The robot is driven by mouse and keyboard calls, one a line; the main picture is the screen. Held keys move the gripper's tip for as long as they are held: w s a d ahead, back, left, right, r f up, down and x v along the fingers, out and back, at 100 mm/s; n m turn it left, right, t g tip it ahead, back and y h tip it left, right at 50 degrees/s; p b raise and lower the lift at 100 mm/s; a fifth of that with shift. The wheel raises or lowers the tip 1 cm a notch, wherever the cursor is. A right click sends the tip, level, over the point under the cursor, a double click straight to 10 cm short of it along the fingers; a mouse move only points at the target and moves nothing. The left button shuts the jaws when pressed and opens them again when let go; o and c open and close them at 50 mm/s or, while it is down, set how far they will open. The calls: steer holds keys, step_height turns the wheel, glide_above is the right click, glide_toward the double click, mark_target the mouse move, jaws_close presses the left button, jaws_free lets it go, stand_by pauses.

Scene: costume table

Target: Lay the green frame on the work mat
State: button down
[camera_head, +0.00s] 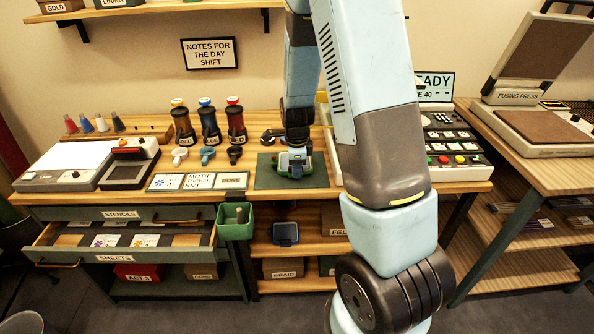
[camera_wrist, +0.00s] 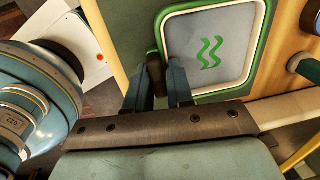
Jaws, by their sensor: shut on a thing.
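The green frame (camera_wrist: 257,78), a rounded green rim around a pale screen with a green wavy motif, fills the upper right of the wrist view. My gripper (camera_wrist: 157,88) is shut on the frame's dark handle (camera_wrist: 154,68) at its left side. In the head view my gripper (camera_head: 296,172) and the green frame (camera_head: 284,162) are over the dark green work mat (camera_head: 262,180), within its outline. The mat also shows around the frame in the wrist view (camera_wrist: 118,28). I cannot tell whether the frame touches the mat. My gripper partly hides the frame in the head view.
Ink bottles (camera_head: 209,124) stand behind and left of the mat, with small scoops (camera_head: 207,155) in front. A control panel (camera_head: 455,143) is to the right. Below, a sheets drawer (camera_head: 75,253) stands open and a green bin (camera_head: 236,228) hangs at the table's front.

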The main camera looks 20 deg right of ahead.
steer(key=shift+f, duration=0.55)
steer(key=c, duration=1)
jaws_free()
steer(key=shift+r, duration=0.1)
steer(key=s+a+r+n+t+y, duration=0.1)
steer(key=s+r+n, duration=0.5)
steer(key=r, duration=0.8)
steer(key=s+a+r+n+t, duration=0.1)
steer(key=s+r+n, duration=0.45)
steer(key=r, duration=0.75)
steer(key=s+r+n+t, duration=0.2)
steer(key=s+r+n, duration=0.4)
steer(key=s+n, duration=0.4)
steer(key=shift+s+a+r+h, duration=0.15)
steer(key=shift+s+a+h, duration=0.15)
steer(key=shift+s, duration=1.45)
